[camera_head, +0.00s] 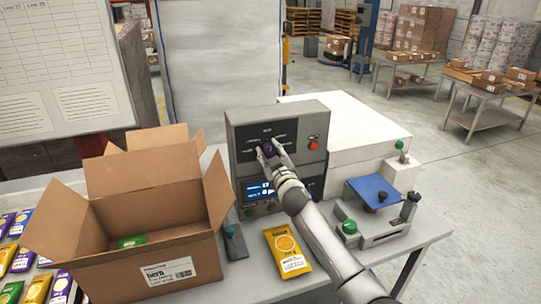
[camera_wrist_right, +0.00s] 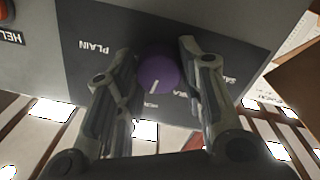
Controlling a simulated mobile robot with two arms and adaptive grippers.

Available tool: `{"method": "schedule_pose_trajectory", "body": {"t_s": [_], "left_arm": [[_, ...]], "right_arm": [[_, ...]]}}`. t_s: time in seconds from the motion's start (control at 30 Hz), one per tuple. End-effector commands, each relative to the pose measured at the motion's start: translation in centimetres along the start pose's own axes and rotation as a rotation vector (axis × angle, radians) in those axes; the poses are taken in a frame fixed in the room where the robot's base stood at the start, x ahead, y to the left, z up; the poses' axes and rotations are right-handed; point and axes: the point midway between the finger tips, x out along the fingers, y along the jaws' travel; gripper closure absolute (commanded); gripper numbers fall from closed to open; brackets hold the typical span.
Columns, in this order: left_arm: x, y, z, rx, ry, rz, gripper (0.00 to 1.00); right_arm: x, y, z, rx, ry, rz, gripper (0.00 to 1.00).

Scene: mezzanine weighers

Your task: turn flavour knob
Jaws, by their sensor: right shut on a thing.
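The flavour knob is a round purple knob (camera_head: 266,147) on the dark front panel of a grey control box (camera_head: 237,128). In the right wrist view the knob (camera_wrist_right: 158,70) sits between both fingers of my right gripper (camera_wrist_right: 160,58). My right gripper (camera_head: 269,153) is shut on the knob, one finger at each side. A short white line on the knob faces the bottom of the wrist view. A PLAIN label (camera_wrist_right: 95,46) lies left of the knob; other labels are partly covered by the fingers. My left gripper is not in view.
An open cardboard box (camera_head: 155,250) marked herb holds a green packet. A yellow packet (camera_head: 287,252) lies beside my right arm. A blue-plated scale (camera_head: 375,193) stands to the right. A red button (camera_head: 313,145) and a lit display (camera_head: 259,190) are close to the knob.

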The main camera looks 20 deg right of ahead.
Motion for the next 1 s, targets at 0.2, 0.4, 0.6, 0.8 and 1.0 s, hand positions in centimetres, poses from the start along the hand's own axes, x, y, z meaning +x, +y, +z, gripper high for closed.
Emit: {"method": "schedule_pose_trajectory", "body": {"t_s": [0.2, 0.4, 0.6, 0.8, 1.0], "left_arm": [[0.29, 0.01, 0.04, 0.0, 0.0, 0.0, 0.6], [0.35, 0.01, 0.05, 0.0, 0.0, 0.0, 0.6], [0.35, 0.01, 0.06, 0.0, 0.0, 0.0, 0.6], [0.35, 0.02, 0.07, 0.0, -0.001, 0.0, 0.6], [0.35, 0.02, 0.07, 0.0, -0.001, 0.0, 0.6]], "right_arm": [[-0.01, -0.04, 0.1, -0.094, 0.003, -0.001, 0.88], [-0.01, -0.07, 0.09, -0.133, 0.005, -0.002, 0.88], [-0.02, -0.08, 0.09, -0.14, 0.005, -0.002, 0.88], [-0.02, -0.08, 0.1, -0.139, 0.005, -0.002, 0.88], [-0.02, -0.07, 0.08, -0.138, 0.005, -0.002, 0.42]]}}
